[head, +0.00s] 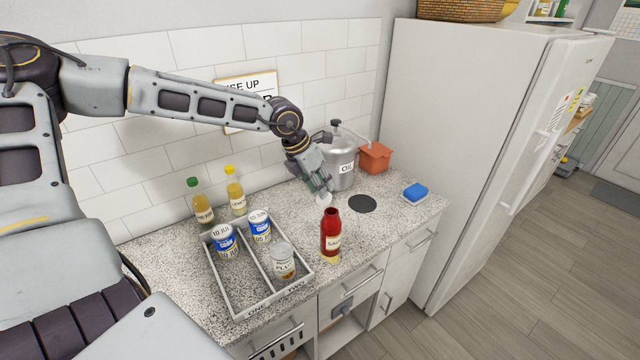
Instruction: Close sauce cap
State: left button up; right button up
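A red sauce bottle (331,238) with a pale label stands upright on the speckled counter, close to its front edge. Its neck shows no cap on top. My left gripper (322,190) is behind and slightly left of the bottle's mouth, pointing down. A small white piece (323,200), which looks like the cap, shows at its fingertips, and the fingers appear closed around it. The piece is apart from the bottle in the picture. My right gripper is not in view.
A divided tray (236,307) holds several cans and jars on the left. Two bottles (203,205) (236,195) stand behind it. An oil can (338,160), orange pot (375,157), dark disc (362,204) and blue sponge (415,192) are behind and right. A fridge (480,130) bounds the right.

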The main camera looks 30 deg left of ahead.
pick_arm(q)
grip_shut()
dwell(0.6)
